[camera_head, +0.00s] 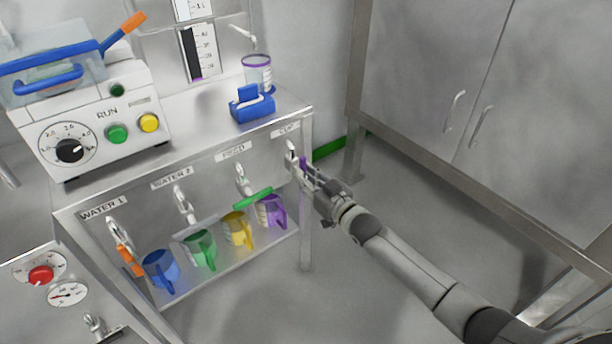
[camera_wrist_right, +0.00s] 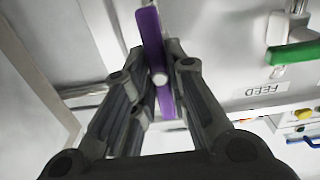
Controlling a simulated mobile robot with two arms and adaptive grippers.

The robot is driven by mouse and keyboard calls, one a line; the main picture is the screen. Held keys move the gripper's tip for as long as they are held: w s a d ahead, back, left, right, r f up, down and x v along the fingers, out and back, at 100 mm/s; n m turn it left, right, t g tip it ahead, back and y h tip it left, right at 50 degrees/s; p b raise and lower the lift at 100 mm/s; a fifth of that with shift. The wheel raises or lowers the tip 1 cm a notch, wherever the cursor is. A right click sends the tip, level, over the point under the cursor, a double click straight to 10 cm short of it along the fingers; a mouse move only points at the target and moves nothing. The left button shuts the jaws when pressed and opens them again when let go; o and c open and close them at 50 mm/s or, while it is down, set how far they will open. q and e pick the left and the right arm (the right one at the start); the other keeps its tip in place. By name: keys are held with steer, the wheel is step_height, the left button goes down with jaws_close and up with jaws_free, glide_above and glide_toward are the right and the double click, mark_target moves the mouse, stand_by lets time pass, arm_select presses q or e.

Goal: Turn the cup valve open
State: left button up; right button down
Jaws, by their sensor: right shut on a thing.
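The cup valve has a purple lever handle (camera_wrist_right: 152,48), below the CUP label (camera_head: 287,129) at the right end of the steel bench front. In the head view only a small bit of purple shows at the gripper. My right gripper (camera_head: 306,170) reaches it from the right. In the right wrist view its two fingers (camera_wrist_right: 158,62) are closed on either side of the purple lever, which stands on edge between them. The lever runs nearly up and down in that view. My left gripper is not in view.
The feed valve with a green handle (camera_head: 253,197) is just left of the cup valve. Blue, green, yellow and purple jugs (camera_head: 272,211) stand on the shelf below. A clear cup with a purple rim (camera_head: 257,72) stands on the bench top. Floor to the right is clear before the cabinet (camera_head: 450,80).

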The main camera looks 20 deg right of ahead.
steer(key=c, duration=1.4)
jaws_free()
steer(key=shift+o, duration=0.2)
steer(key=shift+s, duration=0.1)
steer(key=v, duration=1.2)
